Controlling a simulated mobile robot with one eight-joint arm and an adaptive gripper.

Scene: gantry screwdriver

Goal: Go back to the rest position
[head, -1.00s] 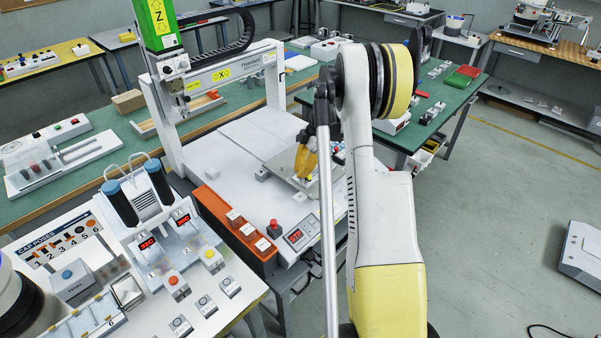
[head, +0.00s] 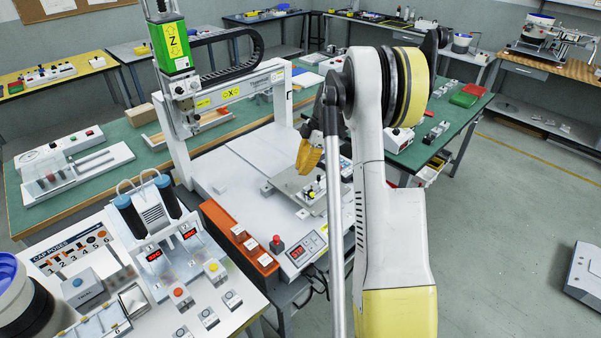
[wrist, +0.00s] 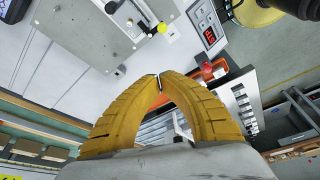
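My gripper (head: 308,158) has yellow ribbed fingers and hangs above the gantry machine's white bed (head: 240,180). The plate also shows in the wrist view (wrist: 88,45), apart from the fingers. My arm hides part of the bed's right side.
The gantry frame (head: 178,150) with its green Z unit (head: 172,45) stands to the left of my arm. An orange button box (head: 240,238) and a red-display controller (head: 302,248) line the bed's front edge.

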